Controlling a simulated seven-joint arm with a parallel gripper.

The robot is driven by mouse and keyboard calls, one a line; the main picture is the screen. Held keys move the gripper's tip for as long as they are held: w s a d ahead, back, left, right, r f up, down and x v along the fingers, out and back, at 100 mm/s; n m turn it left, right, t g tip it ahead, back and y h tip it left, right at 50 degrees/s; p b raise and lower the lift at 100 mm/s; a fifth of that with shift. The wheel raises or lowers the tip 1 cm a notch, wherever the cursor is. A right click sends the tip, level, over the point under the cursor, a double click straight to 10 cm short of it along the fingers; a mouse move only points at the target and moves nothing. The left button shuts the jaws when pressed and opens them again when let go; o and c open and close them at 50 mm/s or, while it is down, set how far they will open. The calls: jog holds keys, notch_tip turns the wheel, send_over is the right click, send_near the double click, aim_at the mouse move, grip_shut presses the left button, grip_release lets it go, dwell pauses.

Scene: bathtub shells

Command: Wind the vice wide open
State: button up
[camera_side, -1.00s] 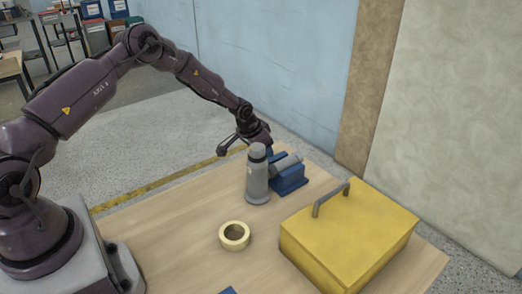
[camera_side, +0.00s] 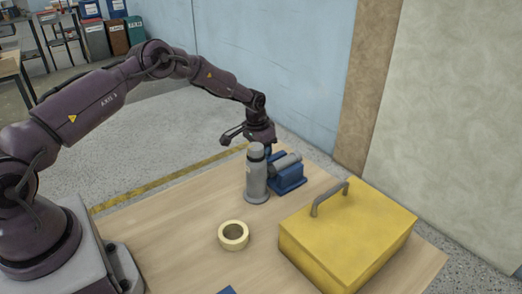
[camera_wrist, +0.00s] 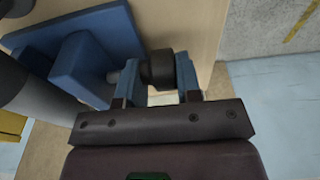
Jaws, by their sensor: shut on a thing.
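The blue vice (camera_side: 288,181) sits near the table's far edge, partly behind a grey flask. It also shows at the left of the wrist view (camera_wrist: 80,66), with a short grey shaft running from it to a dark round knob (camera_wrist: 160,68). My gripper (camera_wrist: 162,80) is shut on this knob, one blue finger on each side of it. In the side view my gripper (camera_side: 267,151) is at the left end of the vice, and the flask and vice hide the fingertips. I cannot tell how far apart the vice jaws are.
The grey flask (camera_side: 257,178) stands upright close in front of the vice and my gripper. A roll of tape (camera_side: 234,236) lies on the table (camera_side: 180,225). A yellow toolbox (camera_side: 345,235) with a raised handle stands to the right. The table's left part is clear.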

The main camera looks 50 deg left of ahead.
jog(key=shift+w+a+f+g, duration=0.2)
jog(key=shift+a+g, duration=0.45)
jog(key=shift+g, duration=0.55)
jog(key=shift+s+d+r+g, duration=0.15)
jog(key=shift+r+g, duration=0.15)
jog(key=shift+g, duration=0.2)
jog(key=o, duration=0.7)
jog(key=shift+o, duration=0.2)
jog(key=shift+d, duration=0.1)
jog(key=shift+d+f, duration=0.1)
jog(key=shift+w+r, duration=0.2)
jog(key=shift+r, duration=1.05)
jog(key=shift+w+r, duration=0.15)
jog(key=shift+r, duration=1.1)
jog(key=shift+w+r, duration=0.2)
jog(key=shift+r, duration=1.05)
